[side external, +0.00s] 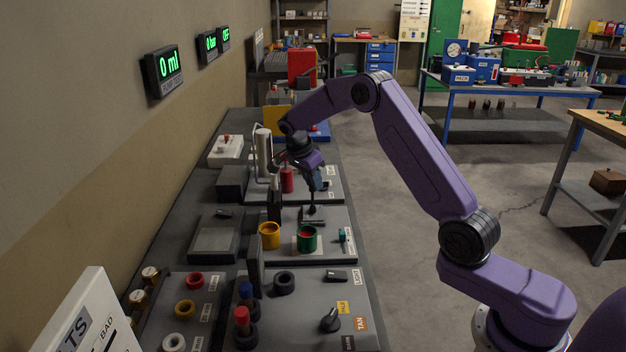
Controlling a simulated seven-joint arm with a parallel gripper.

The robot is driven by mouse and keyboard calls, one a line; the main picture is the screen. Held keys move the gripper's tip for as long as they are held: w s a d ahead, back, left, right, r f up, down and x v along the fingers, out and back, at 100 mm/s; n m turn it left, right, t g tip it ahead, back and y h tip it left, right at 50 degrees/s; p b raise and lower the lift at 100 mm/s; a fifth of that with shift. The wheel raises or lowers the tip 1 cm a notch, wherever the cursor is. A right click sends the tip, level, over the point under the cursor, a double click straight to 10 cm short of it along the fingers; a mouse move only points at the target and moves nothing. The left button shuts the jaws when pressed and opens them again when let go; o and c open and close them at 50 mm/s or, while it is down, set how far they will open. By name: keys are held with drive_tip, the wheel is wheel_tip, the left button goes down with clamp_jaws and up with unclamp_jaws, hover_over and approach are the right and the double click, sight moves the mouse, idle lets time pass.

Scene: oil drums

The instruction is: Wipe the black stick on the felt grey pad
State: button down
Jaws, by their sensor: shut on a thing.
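My gripper (314,185) hangs over the bench plate behind the yellow and green cups. It is shut on a thin dark stick (312,207) that points down; the stick is small and its tip is hard to separate from the dark flat part (312,217) below, so I cannot tell whether they touch. A flat grey pad (214,241) sits in a dark frame at the left of the bench, apart from my gripper. It looks like the felt pad, but its texture is too small to tell.
A yellow cup (269,235) and a green cup (306,239) with red inside stand in front of my gripper. A red cylinder (287,180) and a tall metal cylinder (263,152) stand behind. Dark upright blocks (274,205) stand between the pad and my gripper.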

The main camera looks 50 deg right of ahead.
drive_tip(key=shift+d, duration=0.1)
idle(0.3)
drive_tip(key=shift+w+d, duration=0.45)
drive_tip(key=shift+d, duration=0.05)
drive_tip(key=shift+a, duration=0.1)
drive_tip(key=shift+s+a, duration=1)
drive_tip(key=shift+s, duration=0.05)
drive_tip(key=shift+w+d, duration=1.05)
drive_tip(key=shift+w, duration=0.05)
drive_tip(key=shift+s+a+f, duration=0.1)
drive_tip(key=shift+s+a, duration=0.95)
drive_tip(key=shift+s, duration=0.05)
